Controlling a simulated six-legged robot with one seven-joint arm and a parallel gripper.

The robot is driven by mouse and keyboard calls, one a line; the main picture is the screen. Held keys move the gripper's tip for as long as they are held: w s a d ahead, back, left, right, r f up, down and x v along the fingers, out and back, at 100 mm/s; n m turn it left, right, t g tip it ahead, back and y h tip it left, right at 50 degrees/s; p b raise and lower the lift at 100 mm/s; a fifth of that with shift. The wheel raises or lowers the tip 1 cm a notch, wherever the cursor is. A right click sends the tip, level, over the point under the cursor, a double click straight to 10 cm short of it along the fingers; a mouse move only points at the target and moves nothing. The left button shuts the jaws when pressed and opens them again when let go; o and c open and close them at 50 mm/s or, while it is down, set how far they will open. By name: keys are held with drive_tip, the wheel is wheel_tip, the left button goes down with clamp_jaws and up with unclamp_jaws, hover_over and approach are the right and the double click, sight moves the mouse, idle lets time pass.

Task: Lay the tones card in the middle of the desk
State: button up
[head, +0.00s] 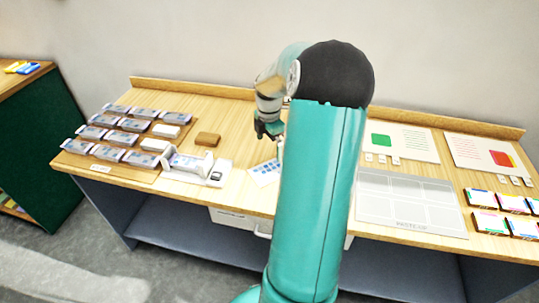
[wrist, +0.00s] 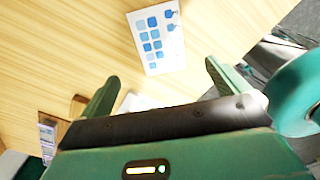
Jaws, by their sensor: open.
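A white card with rows of blue squares in different shades, which looks like the tones card (head: 264,173), lies flat on the wooden desk (head: 235,120) near its front edge, left of my arm. It also shows in the wrist view (wrist: 157,38), beyond the fingertips. My gripper (head: 268,130) is above the desk, behind the card in the head view. In the wrist view my gripper (wrist: 160,78) is open, with nothing between its fingers. My arm hides part of the desk's middle and perhaps the card's right edge.
A tray of several packets (head: 125,135) stands at the left, with a brown block (head: 207,139) and a white device (head: 218,173) beside it. A grey paste-up board (head: 410,205) lies right of my arm. Reference sheets (head: 415,143) and small boxes (head: 485,198) are further right.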

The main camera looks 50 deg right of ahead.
drive_tip(key=w+a+r+m+t+h, duration=0.1)
drive_tip(key=w+a+r+m, duration=0.15)
drive_tip(key=a+r, duration=0.65)
drive_tip(key=w+a+r+m+h, duration=0.1)
drive_tip(key=a+r+m, duration=0.25)
drive_tip(key=a, duration=0.85)
drive_tip(key=s+a+r+m+t, duration=0.1)
drive_tip(key=s+a+m, duration=0.1)
drive_tip(key=a, duration=0.4)
drive_tip(key=s+a+r+m+t+y, duration=0.1)
drive_tip(key=s+a+r+m+t, duration=0.1)
drive_tip(key=s+a, duration=0.3)
drive_tip(key=s+a+r+m+t+y, duration=0.1)
drive_tip(key=s+a+m, duration=0.2)
drive_tip(key=a, duration=0.6)
drive_tip(key=shift+s+a+r+m+t, duration=0.2)
drive_tip(key=shift+s+r+m+t, duration=0.15)
drive_tip(key=shift+s, duration=0.25)
